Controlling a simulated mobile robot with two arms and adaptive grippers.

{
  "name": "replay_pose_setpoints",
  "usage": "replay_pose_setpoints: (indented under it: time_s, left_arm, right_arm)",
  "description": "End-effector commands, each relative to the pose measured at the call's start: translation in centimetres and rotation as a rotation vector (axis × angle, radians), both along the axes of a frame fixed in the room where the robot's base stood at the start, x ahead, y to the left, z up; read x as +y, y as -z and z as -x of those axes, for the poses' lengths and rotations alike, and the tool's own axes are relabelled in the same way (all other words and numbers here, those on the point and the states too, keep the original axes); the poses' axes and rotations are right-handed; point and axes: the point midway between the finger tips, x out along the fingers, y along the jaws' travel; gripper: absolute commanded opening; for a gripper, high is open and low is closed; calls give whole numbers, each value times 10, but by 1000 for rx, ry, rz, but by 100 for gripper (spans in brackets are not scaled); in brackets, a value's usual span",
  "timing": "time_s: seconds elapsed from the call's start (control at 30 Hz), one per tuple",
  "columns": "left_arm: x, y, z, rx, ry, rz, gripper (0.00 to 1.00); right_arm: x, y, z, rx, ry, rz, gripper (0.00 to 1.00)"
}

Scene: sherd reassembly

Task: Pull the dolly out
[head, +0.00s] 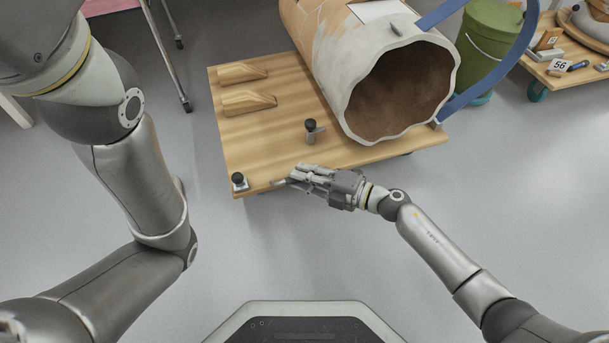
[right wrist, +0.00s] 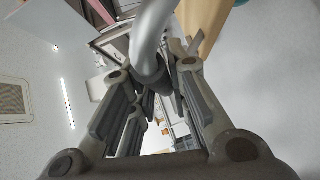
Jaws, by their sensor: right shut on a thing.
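The dolly (head: 265,150) is a low wooden platform on casters, with a large pale, broken-edged vessel (head: 352,95) lying on it, its open end facing me. My right gripper (head: 298,176) is at the dolly's near edge, left of the vessel's mouth. In the right wrist view, a curved grey metal handle (right wrist: 151,40) runs between the fingers (right wrist: 155,100), which are shut on it. The fingers hide most of the handle in the head view. My left arm shows at the left, but its gripper is out of view.
Two wooden wedges (head: 248,103) and black-knobbed fittings (head: 311,130) are on the dolly. A blue strap (head: 502,70) arches beside the vessel. A green bin (head: 488,42) and another wheeled platform (head: 560,77) stand at right. The grey floor before the dolly is clear.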

Motion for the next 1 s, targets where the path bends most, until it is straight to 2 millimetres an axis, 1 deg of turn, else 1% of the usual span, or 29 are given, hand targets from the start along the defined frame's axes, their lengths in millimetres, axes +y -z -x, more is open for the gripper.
replay_pose_setpoints:
  time_s: [0.03,0.17,0.43,0.47,0.6,0.87,1.0]
  left_arm:
    - [0,-1,0,0,0,0,0]
    - [0,-3,0,0,0,0,0]
    - [0,-3,0,1,-1,0,0]
    - [0,-3,0,1,-1,0,0]
    - [0,-3,0,1,-1,0,0]
    - [0,-3,-1,4,-1,0,0]
    - [1,-3,-2,7,-1,1,0]
  right_arm:
    - [1,-1,-5,-2,5,2,0]
    - [3,-1,-14,-3,7,3,0]
    - [3,0,-14,-2,5,3,0]
    - [3,0,-14,-2,5,3,20]
    - [3,0,-14,-2,4,3,38]
    - [4,0,-14,-2,5,2,38]
    - [-1,-1,-12,-3,5,2,38]
